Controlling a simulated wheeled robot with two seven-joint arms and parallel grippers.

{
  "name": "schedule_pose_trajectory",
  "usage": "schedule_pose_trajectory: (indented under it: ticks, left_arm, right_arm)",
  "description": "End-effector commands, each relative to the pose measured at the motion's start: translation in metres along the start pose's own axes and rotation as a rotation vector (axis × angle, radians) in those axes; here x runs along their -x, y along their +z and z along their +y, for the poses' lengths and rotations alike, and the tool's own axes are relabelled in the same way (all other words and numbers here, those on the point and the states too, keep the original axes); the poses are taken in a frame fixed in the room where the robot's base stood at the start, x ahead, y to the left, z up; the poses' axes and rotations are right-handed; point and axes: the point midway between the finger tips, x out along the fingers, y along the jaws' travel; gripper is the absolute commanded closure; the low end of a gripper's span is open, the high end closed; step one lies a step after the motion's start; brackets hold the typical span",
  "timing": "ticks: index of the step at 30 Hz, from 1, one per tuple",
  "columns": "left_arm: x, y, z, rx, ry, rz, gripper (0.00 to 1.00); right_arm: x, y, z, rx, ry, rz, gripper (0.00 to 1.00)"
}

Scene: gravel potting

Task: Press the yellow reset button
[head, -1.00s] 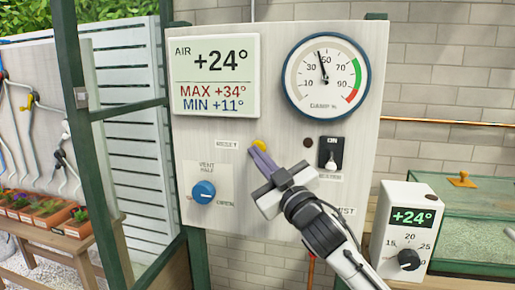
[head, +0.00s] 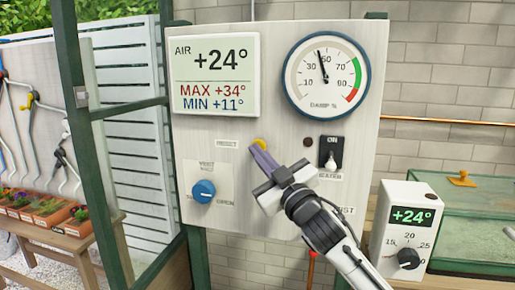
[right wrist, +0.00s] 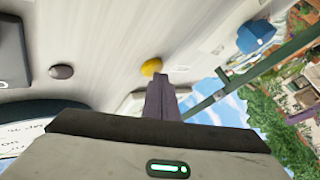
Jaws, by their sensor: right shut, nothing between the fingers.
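The yellow reset button (head: 260,144) is a small round knob on the pale panel, beside the RESET label (head: 227,143). My right gripper (head: 257,150) is shut and empty, its purple fingers pointing at the button. Its fingertips overlap the button's lower part in the head view. In the right wrist view the yellow button (right wrist: 151,67) is just beyond the fingertips (right wrist: 157,77). I cannot tell whether they touch it. The left gripper is not in view.
The panel also has an air display (head: 215,75), a damp gauge (head: 327,77), a black switch (head: 330,153), a dark round knob (head: 308,142) and a blue vent dial (head: 204,191). A white thermostat box (head: 407,230) stands at right.

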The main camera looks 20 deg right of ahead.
Motion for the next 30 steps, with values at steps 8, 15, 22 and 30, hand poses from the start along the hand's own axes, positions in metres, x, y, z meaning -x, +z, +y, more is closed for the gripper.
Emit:
schedule_pose_trajectory:
  ticks: [8, 15, 22, 30]
  left_arm:
    - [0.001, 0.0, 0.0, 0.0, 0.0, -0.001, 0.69]
    - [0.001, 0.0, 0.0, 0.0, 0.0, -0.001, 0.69]
    - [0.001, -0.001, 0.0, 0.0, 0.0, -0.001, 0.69]
    - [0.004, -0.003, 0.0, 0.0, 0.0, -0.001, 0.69]
  right_arm:
    - [-0.003, 0.002, 0.003, 0.001, 0.002, 0.0, 1.0]
    - [-0.003, 0.002, 0.003, 0.001, 0.002, -0.001, 1.0]
    - [-0.002, 0.001, 0.002, 0.001, 0.001, -0.001, 1.0]
    - [0.009, -0.006, -0.005, 0.001, 0.001, -0.002, 1.0]
